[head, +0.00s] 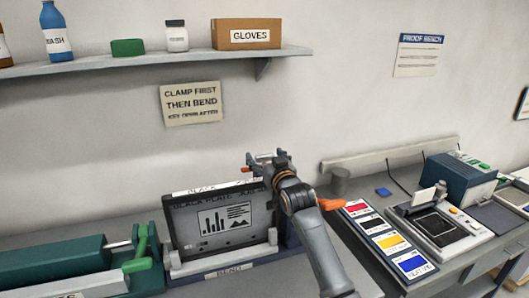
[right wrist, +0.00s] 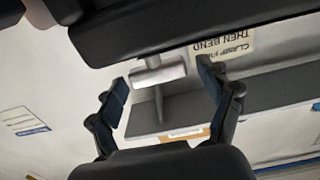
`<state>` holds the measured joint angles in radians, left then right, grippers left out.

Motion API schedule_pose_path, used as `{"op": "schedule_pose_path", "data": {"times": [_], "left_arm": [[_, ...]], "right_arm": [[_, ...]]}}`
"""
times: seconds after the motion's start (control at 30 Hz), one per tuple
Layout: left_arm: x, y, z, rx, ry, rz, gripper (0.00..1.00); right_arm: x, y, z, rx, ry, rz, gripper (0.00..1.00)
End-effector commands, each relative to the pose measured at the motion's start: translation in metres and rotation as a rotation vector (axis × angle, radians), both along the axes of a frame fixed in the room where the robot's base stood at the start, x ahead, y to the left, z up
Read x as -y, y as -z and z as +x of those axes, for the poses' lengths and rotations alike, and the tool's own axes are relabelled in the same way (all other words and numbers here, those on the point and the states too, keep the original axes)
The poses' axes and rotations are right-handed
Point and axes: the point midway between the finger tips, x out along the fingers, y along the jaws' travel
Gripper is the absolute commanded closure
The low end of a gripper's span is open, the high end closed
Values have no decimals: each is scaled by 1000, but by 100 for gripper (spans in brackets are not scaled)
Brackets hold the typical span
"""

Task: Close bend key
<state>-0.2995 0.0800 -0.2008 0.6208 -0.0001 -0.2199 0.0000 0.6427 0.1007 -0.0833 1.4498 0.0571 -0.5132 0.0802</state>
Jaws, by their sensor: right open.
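The bend unit (head: 222,249) stands at the middle of the bench, with a BEND label on its front and a dark plate (head: 185,235) marked BLACK PLATE upright in it. My right gripper (head: 267,157) is above the top right of the plate, partly hiding the unit. In the right wrist view its fingers (right wrist: 166,88) are spread, with a light grey T-shaped piece (right wrist: 159,73) showing between them; I cannot tell whether this is the bend key. An orange handle (head: 331,204) shows right of my arm; what it belongs to is unclear. My left gripper is out of view.
A green clamp-like machine (head: 50,268) with a green handle (head: 142,250) stands at left. A colour panel (head: 385,240) and a grey device (head: 440,229) are at right. A shelf (head: 150,61) with bottles and a GLOVES box (head: 247,33) hangs above.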

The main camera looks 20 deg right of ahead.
Motion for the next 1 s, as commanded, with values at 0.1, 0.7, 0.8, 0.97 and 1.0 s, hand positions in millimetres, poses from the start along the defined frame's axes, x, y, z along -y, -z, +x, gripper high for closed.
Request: {"op": "schedule_pose_path", "data": {"times": [0.1, 0.7, 0.8, 0.97, 1.0], "left_arm": [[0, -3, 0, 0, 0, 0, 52], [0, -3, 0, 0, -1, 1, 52], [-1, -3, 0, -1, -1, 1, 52], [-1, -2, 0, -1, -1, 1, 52], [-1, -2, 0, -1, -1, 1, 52]], "right_arm": [[0, 0, 7, -1, 0, 0, 21], [-1, 1, 9, -1, 0, 0, 74], [-1, 1, 9, -1, 0, 1, 94], [0, 1, 9, -1, -2, 0, 100], [1, 1, 9, -1, -5, 0, 100]]}}
